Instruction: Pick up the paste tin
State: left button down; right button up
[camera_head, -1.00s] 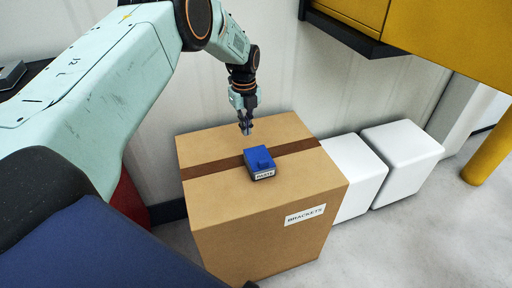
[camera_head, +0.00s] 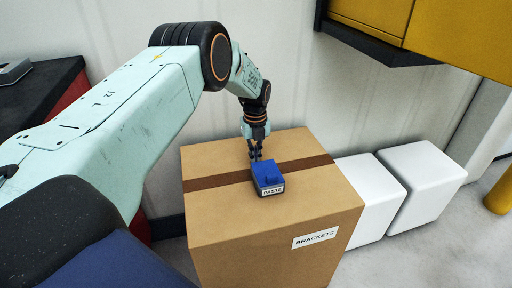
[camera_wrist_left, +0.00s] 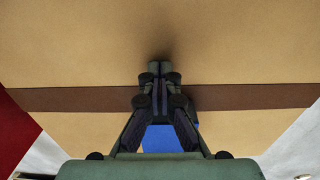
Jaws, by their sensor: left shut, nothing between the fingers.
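The paste tin (camera_head: 269,178) is a small blue-topped block with a white label reading PASTE. It sits on top of a brown cardboard box (camera_head: 225,218) labelled BRACKETS, over the front edge of the dark tape strip. My left gripper (camera_head: 255,156) points down just behind the tin and above the box top. In the left wrist view my left gripper (camera_wrist_left: 159,68) has its fingertips together with nothing between them. The blue of the tin (camera_wrist_left: 158,139) shows between the finger links there, partly hidden. I cannot tell whether the fingers touch the tin. My right gripper is not in view.
Two white blocks (camera_head: 424,180) stand on the floor right of the box. A yellow cabinet (camera_head: 455,35) with a dark underside hangs at the upper right. A pale wall is close behind the box. A dark-topped red unit (camera_head: 50,92) stands at the left.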

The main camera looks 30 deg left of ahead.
pick_arm(q)
jog(key=shift+d, duration=0.3)
jog(key=shift+s+d+r, duration=0.2)
jog(key=shift+s+d, duration=0.2)
jog(key=shift+d, duration=0.1)
jog(key=shift+s+d+r, duration=0.2)
jog(key=shift+s+d, duration=0.15)
jog(key=shift+d, duration=0.1)
jog(key=shift+s+d+f, duration=0.1)
jog(key=shift+f, duration=0.15)
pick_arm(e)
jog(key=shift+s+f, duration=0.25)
pick_arm(q)
jog(key=shift+d+r, duration=0.1)
jog(key=shift+r, duration=0.05)
jog(key=shift+s, duration=0.1)
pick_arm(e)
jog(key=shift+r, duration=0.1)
